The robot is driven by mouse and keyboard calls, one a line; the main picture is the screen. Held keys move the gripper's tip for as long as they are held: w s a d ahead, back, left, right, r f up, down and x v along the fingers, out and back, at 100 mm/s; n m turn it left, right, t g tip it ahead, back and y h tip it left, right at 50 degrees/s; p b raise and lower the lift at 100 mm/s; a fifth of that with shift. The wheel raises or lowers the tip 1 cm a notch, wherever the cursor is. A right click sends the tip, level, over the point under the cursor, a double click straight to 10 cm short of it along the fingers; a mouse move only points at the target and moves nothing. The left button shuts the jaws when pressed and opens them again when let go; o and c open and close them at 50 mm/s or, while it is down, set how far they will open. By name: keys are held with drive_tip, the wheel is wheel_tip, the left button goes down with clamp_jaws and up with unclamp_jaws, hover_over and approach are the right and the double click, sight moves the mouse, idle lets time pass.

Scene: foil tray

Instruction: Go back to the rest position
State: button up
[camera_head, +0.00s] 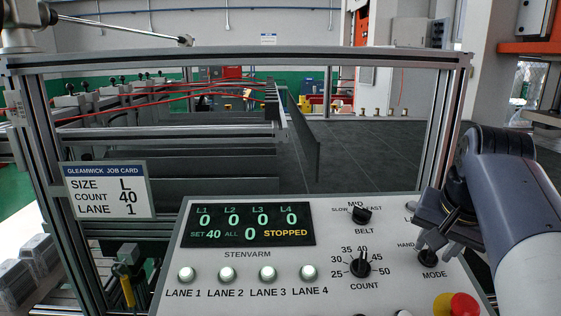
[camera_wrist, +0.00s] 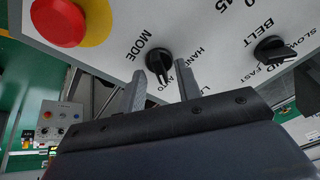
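My gripper (camera_head: 434,238) is at the right side of the control panel (camera_head: 220,262), close to the black MODE knob (camera_head: 428,258). In the wrist view its two grey fingers (camera_wrist: 162,84) stand apart, and the MODE knob (camera_wrist: 159,62) shows between their tips. Nothing is held. I cannot tell whether a finger touches the knob. My gripper and wrist hide part of the MODE lettering. The display (camera_head: 249,224) reads SET 40, zero on every lane, and STOPPED. The COUNT knob (camera_head: 361,267) points about at 40.
The BELT knob (camera_head: 362,215) is above COUNT. A red emergency button (camera_head: 463,305) sits at the panel's lower right. Lane buttons (camera_head: 226,274) line the lower left. A metal frame (camera_head: 240,57) rises behind; a job card (camera_head: 108,190) hangs left, reading size L, count 40, lane 1.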

drive_tip(key=shift+w+f, duration=0.2)
drive_tip(key=shift+f, duration=0.25)
drive_tip(key=shift+r, duration=0.1)
